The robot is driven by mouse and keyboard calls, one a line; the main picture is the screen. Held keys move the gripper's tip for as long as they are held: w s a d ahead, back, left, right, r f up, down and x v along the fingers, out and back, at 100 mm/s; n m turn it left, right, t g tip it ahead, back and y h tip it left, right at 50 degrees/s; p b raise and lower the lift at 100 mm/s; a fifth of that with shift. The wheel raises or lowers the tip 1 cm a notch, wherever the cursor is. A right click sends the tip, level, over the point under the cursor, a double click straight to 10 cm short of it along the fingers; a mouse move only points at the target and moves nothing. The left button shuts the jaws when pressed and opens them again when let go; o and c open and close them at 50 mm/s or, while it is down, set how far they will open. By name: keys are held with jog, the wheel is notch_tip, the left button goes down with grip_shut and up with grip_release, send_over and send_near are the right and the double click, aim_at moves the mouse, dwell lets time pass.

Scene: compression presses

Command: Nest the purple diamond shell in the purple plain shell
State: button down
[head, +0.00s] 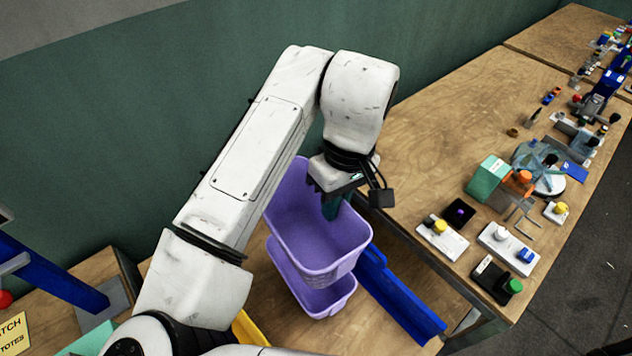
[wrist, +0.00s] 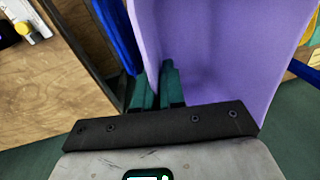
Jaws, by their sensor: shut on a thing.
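A purple shell (head: 300,228), an open tub with a small patterned patch low on its front, is held in the air by its wall; I take it as the purple diamond shell. It fills much of the wrist view (wrist: 215,55). My gripper (head: 333,207) is shut on its wall, with green fingers (wrist: 158,88) at the wall's edge. A second purple shell (head: 325,304), taken as the purple plain shell, sits below on the wooden surface, open side up. The held shell overlaps it in the head view and hides its back part. Whether the two touch, I cannot tell.
A blue rail (head: 400,298) stands right of the shells. A yellow piece (head: 247,328) shows at their lower left, partly behind my arm. A blue bar (head: 45,272) slants at far left. The long workbench (head: 440,130) at right holds several small devices. A green wall (head: 100,130) stands behind.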

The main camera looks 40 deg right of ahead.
aim_at(333, 228)
jog(key=shift+r+p, duration=0.1)
jog(key=shift+p, duration=0.2)
jog(key=shift+s+f+b, duration=0.1)
jog(key=shift+f+b, duration=1.3)
jog(key=shift+f, duration=0.95)
jog(key=shift+p, duration=0.6)
jog(key=shift+f+b, duration=1.05)
jog(key=shift+f, duration=0.45)
jog(key=shift+f+b, duration=0.8)
jog(key=shift+f, duration=0.45)
jog(key=shift+r+p, duration=0.1)
jog(key=shift+p, duration=0.25)
